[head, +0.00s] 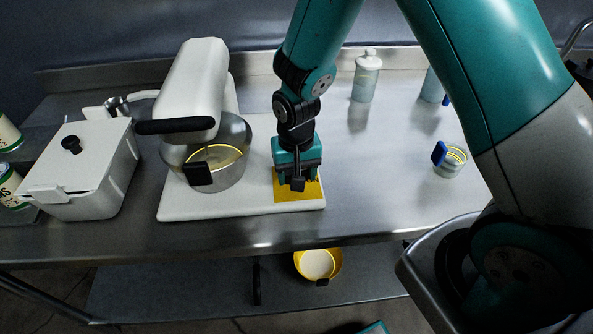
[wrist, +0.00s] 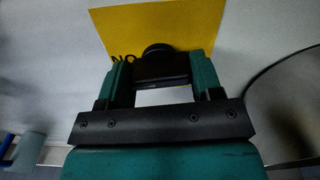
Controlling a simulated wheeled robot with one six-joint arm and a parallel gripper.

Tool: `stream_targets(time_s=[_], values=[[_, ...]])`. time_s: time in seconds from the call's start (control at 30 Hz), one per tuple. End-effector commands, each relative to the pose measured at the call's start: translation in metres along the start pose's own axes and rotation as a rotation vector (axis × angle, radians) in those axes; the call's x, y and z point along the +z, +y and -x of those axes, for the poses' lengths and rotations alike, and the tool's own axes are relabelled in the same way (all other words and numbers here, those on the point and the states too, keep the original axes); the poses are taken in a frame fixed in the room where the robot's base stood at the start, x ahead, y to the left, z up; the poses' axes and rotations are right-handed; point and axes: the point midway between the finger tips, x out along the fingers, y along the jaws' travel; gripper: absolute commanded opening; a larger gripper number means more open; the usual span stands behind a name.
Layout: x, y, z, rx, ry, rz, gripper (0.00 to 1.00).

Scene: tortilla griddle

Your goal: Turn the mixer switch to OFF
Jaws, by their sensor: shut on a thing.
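The white mixer (head: 196,85) stands on the steel counter with a steel bowl (head: 222,158) under its head. A yellow label plate (head: 310,191) lies on the right part of the mixer's base. The black switch (head: 298,184) is on this plate. In the wrist view the switch (wrist: 160,66) sits between my fingers against the yellow plate (wrist: 168,28). My gripper (head: 297,176) points down over the plate and is shut on the switch. Most of the plate's lettering is hidden by the gripper, so I cannot read the switch's setting.
A white lidded box (head: 80,170) stands left of the mixer. A yellow bowl (head: 318,264) is on the shelf below.

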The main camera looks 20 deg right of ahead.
Motion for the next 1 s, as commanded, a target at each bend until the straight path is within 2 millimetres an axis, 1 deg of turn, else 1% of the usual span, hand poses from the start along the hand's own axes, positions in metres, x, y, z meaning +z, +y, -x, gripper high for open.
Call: stream_targets(time_s=[0.27,1.0], values=[[-0.0002,0.0001,0.0005,0.000,0.000,0.228,0.36],[-0.0005,-0.0002,0.0009,0.000,0.001,0.931,0.36]])
